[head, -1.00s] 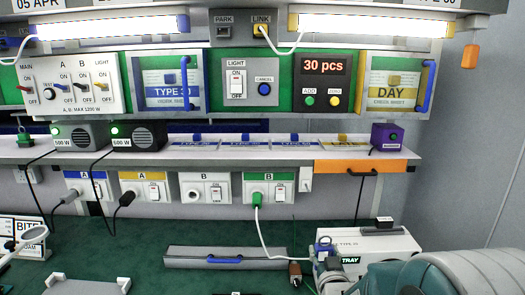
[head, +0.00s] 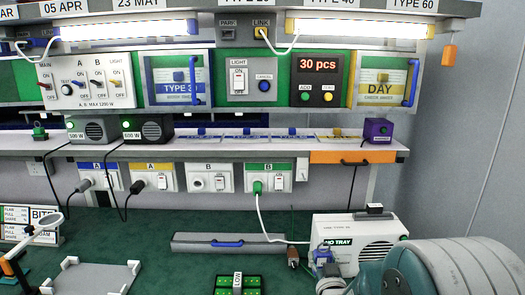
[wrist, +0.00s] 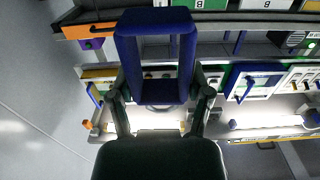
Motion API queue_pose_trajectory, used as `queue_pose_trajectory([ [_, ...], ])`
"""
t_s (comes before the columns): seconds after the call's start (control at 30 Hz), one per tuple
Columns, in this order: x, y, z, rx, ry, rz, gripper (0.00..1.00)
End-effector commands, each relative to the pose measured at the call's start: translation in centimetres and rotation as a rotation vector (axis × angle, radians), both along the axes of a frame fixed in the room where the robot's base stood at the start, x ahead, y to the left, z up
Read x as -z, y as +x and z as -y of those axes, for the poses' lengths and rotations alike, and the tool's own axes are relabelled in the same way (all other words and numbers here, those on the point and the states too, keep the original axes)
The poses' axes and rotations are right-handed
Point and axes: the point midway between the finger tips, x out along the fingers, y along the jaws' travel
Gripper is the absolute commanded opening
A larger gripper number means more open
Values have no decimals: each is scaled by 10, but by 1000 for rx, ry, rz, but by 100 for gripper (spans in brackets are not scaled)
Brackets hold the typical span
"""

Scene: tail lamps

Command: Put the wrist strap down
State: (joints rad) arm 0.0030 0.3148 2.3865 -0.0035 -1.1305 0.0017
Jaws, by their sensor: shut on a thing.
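A blue rectangular loop, which looks like the wrist strap (wrist: 155,20), stands out in the wrist view. My gripper (wrist: 162,88) has one finger on each side of the loop and is shut on it. The loop is held clear, with the shelves and panels seen behind it through the opening. The wrist view is upside down. In the head view my teal and grey arm fills the lower right corner, and my gripper cannot be made out there.
A white NO TRAY machine (head: 375,232) stands on the green bench at right, close to my arm. A long grey bar with a blue handle (head: 228,243) lies mid-bench. A grey plate (head: 95,278) is at front left, a green block (head: 238,284) at front centre. Bare green bench lies between.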

Motion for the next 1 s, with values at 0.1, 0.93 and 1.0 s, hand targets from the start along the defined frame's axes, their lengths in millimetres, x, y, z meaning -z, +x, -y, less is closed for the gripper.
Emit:
queue_pose_trajectory([
  [0.1, 15, 2, 0, 0, 0, -4, 7],
  [0.93, 193, -23, -1, 0, 0, -4, 7],
  [1.0, 201, -26, -1, 0, 0, -2, 7],
])
